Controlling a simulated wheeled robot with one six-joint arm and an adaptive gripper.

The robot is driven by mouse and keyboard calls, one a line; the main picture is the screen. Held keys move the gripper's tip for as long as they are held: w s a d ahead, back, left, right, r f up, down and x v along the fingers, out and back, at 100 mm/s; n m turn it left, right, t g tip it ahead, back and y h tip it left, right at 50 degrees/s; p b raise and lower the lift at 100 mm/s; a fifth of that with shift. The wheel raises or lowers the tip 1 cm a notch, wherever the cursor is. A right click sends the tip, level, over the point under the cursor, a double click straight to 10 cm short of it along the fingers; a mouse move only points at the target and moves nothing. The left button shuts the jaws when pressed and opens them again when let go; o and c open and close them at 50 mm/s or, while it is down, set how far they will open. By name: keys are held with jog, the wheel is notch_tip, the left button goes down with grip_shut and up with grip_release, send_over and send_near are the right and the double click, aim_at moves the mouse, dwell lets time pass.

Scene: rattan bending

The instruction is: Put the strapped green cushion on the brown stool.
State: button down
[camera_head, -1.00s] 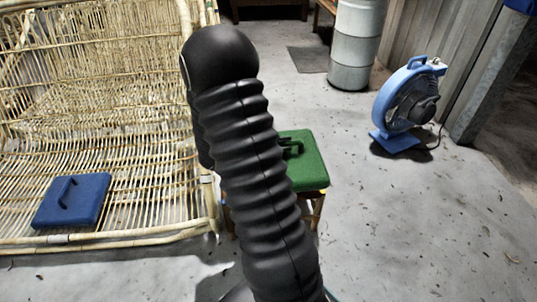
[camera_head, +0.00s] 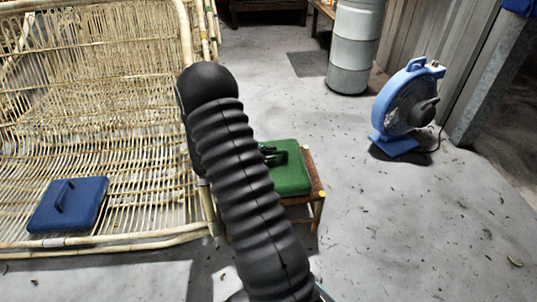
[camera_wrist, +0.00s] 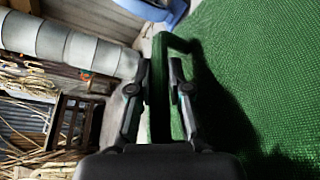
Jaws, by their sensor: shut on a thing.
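The green cushion (camera_head: 290,172) is at the brown stool (camera_head: 318,180), over the left part of its seat. A strip of the brown seat shows along the cushion's right side. I cannot tell whether the cushion rests on the seat or hangs just above it. My gripper (camera_wrist: 162,85) is shut on the cushion's green strap (camera_wrist: 161,110), a finger on each side. In the wrist view the cushion's woven green face (camera_wrist: 260,60) fills the right side. In the head view my arm hides the cushion's left part and much of the stool.
A rattan sofa (camera_head: 130,150) stands left, with a blue strapped cushion (camera_head: 68,205) on its seat. A blue fan (camera_head: 405,105) and a grey drum (camera_head: 357,50) stand right and back. Floor right of the stool is clear.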

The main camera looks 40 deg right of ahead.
jog(key=c, duration=1.1)
grip_release()
